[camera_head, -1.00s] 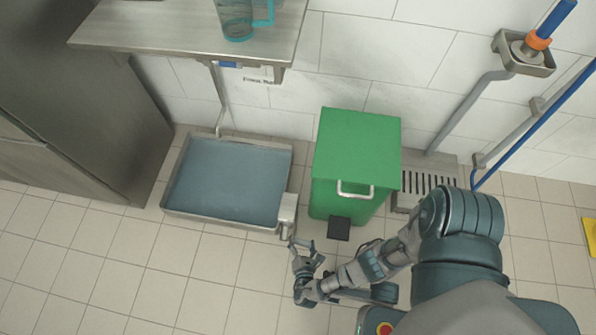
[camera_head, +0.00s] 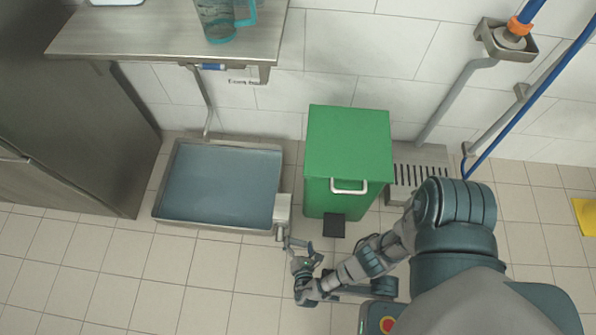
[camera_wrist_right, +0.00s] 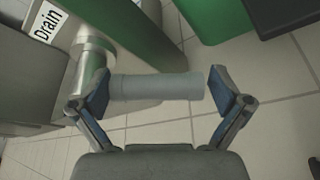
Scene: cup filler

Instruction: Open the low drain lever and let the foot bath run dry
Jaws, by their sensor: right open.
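The foot bath (camera_head: 222,187) is a shallow steel tray on the floor at the left, holding blue-grey water. A steel drain fitting (camera_head: 283,208) sits at its right front corner; the right wrist view shows a "Drain" label (camera_wrist_right: 46,22) on it. The drain lever (camera_wrist_right: 155,87) is a grey cylinder lying crosswise in the right wrist view. My right gripper (camera_head: 302,247) is beside the fitting. In the right wrist view the gripper (camera_wrist_right: 160,92) is open, with the lever between its fingertips in the picture; contact is unclear. My left gripper is not in view.
A green pedal bin (camera_head: 347,155) stands right of the bath, close to my right arm. A steel shelf (camera_head: 150,45) with a teal jug (camera_head: 215,18) overhangs the back. A floor grate (camera_head: 420,172) and wall pipes are at the right. Tiled floor in front is clear.

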